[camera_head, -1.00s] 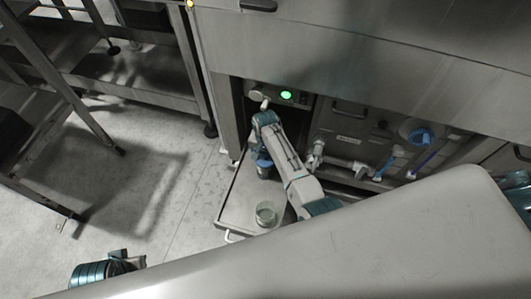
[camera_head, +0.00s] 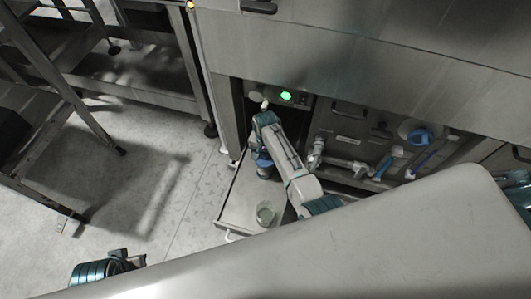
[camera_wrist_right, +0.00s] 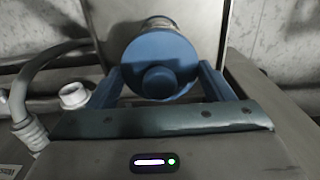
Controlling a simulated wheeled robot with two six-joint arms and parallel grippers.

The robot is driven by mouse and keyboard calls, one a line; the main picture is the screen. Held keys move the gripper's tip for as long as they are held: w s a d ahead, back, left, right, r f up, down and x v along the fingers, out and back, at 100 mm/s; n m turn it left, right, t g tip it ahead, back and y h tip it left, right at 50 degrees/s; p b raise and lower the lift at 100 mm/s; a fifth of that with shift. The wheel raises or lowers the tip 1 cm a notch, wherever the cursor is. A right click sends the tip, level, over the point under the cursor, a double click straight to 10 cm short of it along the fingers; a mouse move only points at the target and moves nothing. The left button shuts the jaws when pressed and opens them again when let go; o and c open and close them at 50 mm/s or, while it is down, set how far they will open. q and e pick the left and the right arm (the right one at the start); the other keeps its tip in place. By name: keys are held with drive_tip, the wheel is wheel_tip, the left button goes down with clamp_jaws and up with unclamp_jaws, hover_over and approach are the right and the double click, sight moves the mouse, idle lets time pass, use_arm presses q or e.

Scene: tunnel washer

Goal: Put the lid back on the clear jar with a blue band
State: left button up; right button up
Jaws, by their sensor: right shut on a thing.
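My right gripper (camera_head: 262,158) reaches down over the left part of a pulled-out tray (camera_head: 236,208). In the right wrist view the gripper (camera_wrist_right: 160,82) is shut on a round blue lid (camera_wrist_right: 160,52) with a knob. Part of a jar (camera_wrist_right: 158,21) shows just beyond the lid; whether the lid touches its rim I cannot tell. In the head view a small blue thing (camera_head: 264,172) shows right under the gripper, partly hidden by it. Part of my left arm (camera_head: 105,268) shows at the bottom left; its jaws cannot be made out.
An open clear glass jar (camera_head: 266,213) stands on the tray, nearer than the gripper. Pipes and blue-handled fittings (camera_head: 388,163) lie to the right. The washer's steel front (camera_head: 350,50) overhangs the tray. A pale panel fills the foreground.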

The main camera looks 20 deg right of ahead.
drive_tip(key=shift+f+p, duration=0.15)
drive_tip(key=shift+p, duration=0.65)
idle(1.7)
idle(0.3)
drive_tip(key=o, duration=1)
drive_tip(key=shift+o, duration=0.2)
drive_tip(key=shift+r+p, duration=3.5)
drive_tip(key=shift+p, duration=0.4)
clamp_jaws()
